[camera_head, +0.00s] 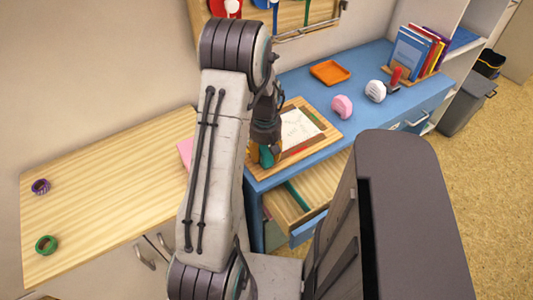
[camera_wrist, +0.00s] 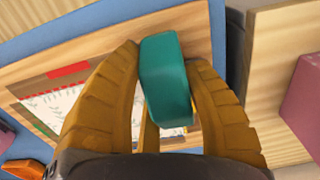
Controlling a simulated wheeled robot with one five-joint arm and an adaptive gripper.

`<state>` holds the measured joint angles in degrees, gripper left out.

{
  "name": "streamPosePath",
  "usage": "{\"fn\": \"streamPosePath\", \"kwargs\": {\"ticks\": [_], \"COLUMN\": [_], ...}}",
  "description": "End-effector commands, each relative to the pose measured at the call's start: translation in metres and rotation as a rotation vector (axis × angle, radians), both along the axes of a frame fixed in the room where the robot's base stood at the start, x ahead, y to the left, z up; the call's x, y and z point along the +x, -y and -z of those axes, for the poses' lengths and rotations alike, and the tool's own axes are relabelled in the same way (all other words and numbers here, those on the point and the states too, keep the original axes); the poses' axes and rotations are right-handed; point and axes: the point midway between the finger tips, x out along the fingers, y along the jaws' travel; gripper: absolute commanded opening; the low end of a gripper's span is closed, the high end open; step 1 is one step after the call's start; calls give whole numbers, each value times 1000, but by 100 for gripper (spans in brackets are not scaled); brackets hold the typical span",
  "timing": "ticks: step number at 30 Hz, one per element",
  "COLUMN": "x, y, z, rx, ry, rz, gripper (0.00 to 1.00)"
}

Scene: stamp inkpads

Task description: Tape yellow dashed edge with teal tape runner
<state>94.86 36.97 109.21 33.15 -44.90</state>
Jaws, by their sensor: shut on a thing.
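My gripper (camera_wrist: 165,95) is shut on the teal tape runner (camera_wrist: 168,78), held between its yellow ribbed fingers. The runner also shows in the head view (camera_head: 267,156), over the near left part of the wooden board (camera_head: 325,133) on the blue desk. A white sheet (camera_head: 299,127) with faint drawings lies on the board, with a red strip (camera_wrist: 69,71) along one edge and green at another. The sheet is partly hidden by my gripper. The yellow dashed edge cannot be made out; a small yellow bit beside the runner is unclear.
The blue desk (camera_head: 366,82) holds an orange tray (camera_head: 330,72), a pink runner (camera_head: 342,106), a white one (camera_head: 375,91) and books (camera_head: 412,53). A desk drawer (camera_head: 312,187) stands open. Purple (camera_head: 40,187) and green (camera_head: 46,245) tape rolls lie on the mostly clear wooden counter (camera_head: 105,180).

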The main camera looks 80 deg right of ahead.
Motion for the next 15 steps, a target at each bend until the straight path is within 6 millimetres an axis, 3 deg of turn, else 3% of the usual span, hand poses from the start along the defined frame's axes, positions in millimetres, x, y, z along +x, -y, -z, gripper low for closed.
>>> {"fn": "streamPosePath", "kwargs": {"ticks": [15], "x": [17], "y": [21], "z": [0], "rx": [-1], "ry": [1], "rz": [-1], "gripper": [13]}}
